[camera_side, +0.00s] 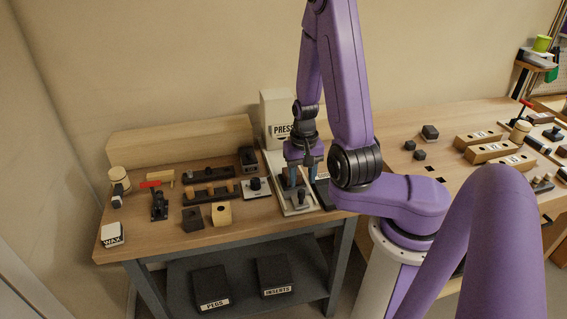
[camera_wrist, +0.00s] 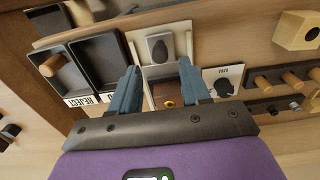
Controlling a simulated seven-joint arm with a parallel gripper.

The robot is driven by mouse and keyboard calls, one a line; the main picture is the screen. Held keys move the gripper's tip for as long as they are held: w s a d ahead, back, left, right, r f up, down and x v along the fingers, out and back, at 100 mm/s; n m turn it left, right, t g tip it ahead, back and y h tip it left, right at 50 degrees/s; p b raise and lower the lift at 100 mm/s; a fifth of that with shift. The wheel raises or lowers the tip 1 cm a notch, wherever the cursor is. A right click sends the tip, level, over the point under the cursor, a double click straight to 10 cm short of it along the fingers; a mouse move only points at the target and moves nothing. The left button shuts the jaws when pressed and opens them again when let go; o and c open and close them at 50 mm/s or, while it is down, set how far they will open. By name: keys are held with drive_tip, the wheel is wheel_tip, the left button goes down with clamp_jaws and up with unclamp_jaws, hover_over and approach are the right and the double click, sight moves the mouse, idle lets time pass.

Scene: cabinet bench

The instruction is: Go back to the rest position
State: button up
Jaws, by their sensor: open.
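My gripper (camera_side: 302,172) points down over the white press base (camera_side: 283,203) on the left bench. In the wrist view my gripper's two blue-grey fingers (camera_wrist: 160,68) are spread apart with nothing gripped between them.
The white PRESS box (camera_side: 277,112) stands behind my gripper. Peg racks (camera_side: 209,192), a wooden block with a hole (camera_side: 222,213) and a red-handled clamp (camera_side: 158,205) lie to the left. Dark trays, one labelled REJECT (camera_wrist: 98,57), sit beside the press. Space above the bench looks clear.

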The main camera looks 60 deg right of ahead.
drive_tip(key=shift+r, duration=1.25)
drive_tip(key=w+a+r+n, duration=0.3)
drive_tip(key=a+r+n, duration=0.4)
drive_tip(key=a+n, duration=0.35)
drive_tip(key=s+a+r+n, duration=0.2)
drive_tip(key=s+n, duration=0.3)
drive_tip(key=s, duration=0.3)
drive_tip(key=s+a+r+n, duration=0.2)
drive_tip(key=s+r+n, duration=0.1)
drive_tip(key=s+n, duration=0.3)
drive_tip(key=shift+s+a+r, duration=0.25)
drive_tip(key=shift+s, duration=0.75)
